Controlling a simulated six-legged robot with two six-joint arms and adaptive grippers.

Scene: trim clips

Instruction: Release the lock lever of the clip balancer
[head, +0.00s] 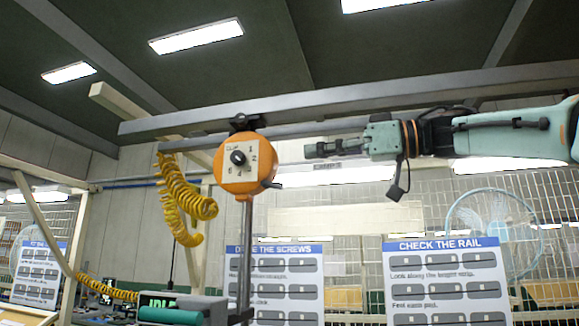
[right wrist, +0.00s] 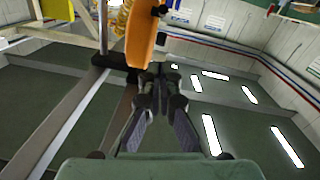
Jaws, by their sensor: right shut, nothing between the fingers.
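The clip balancer (head: 229,178) is an orange round housing with a pale numbered dial face and a black knob (head: 238,157). It hangs under a grey overhead beam, and a grey rod runs down from it. A small dark part (head: 275,184) sticks out at its lower right rim; I cannot tell if this is the lock lever. My right gripper (head: 308,151) is shut and empty, to the right of the housing and apart from it. In the right wrist view its fingertips (right wrist: 154,76) point toward the orange housing (right wrist: 141,36). My left gripper is not in view.
The grey beam (head: 345,97) runs above the gripper. A yellow coiled hose (head: 180,195) hangs left of the balancer. Sign boards (head: 447,285) and mesh fencing stand behind. Space between gripper and housing looks clear.

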